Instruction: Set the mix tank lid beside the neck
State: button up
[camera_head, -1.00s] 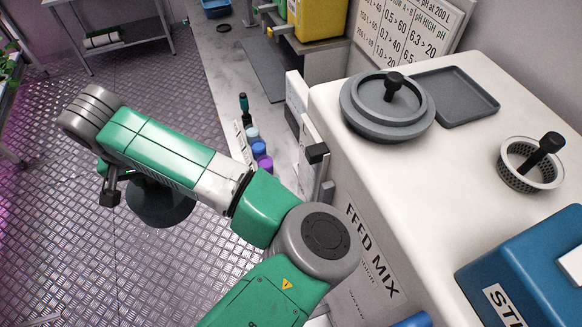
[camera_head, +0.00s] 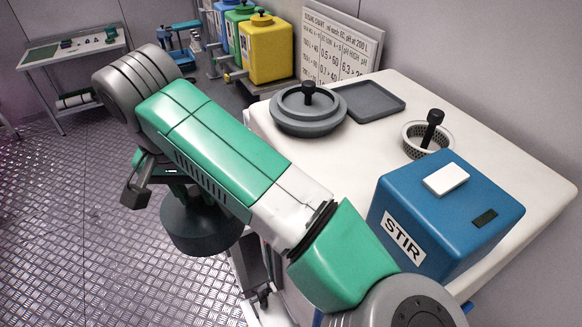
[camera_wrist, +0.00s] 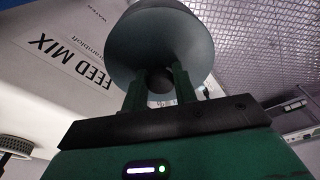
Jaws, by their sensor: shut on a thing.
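In the head view the grey round mix tank lid (camera_head: 312,117), with a black upright knob, sits on top of the white tank (camera_head: 385,145). My gripper (camera_wrist: 158,82) in the wrist view is shut on the knob-like end of a dark, flared round piece (camera_wrist: 165,40). In the head view a dark round piece (camera_head: 203,228) hangs below my arm, in front of the tank and over the floor, apart from the lid. My gripper is mostly hidden there by my arm.
A flat grey tray (camera_head: 370,101) lies right beside the lid. A strainer with a black handle (camera_head: 428,138) and a blue STIR box (camera_head: 445,215) stand further right on the tank. A yellow container (camera_head: 266,48) stands behind. The floor (camera_head: 90,215) at left is open.

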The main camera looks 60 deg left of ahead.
jog(key=w+d+r+m+b, duration=0.1)
jog(key=w+d+r+m, duration=0.1)
jog(key=w+d+r, duration=0.4)
jog(key=w+d+r+m, duration=0.1)
jog(key=w+d+r, duration=0.3)
jog(key=d+r, duration=0.3)
jog(key=shift+w+a+f+p, duration=0.55)
jog(key=shift+w+a+f, duration=0.1)
jog(key=shift+w, duration=1.9)
jog(key=shift+w+a+f+p, duration=0.6)
jog(key=shift+w+a+f, duration=0.05)
jog(key=shift+w, duration=1.95)
jog(key=shift+w+a+f+p, duration=0.55)
jog(key=shift+w+a+f, duration=0.1)
jog(key=shift+w, duration=1.9)
jog(key=o, duration=1)
jog(key=shift+f, duration=0.1)
jog(key=shift+o, duration=0.2)
notch_tip(320, 180, up, 12)
jog(key=s+d, duration=0.1)
jog(key=shift+s+d, duration=0.15)
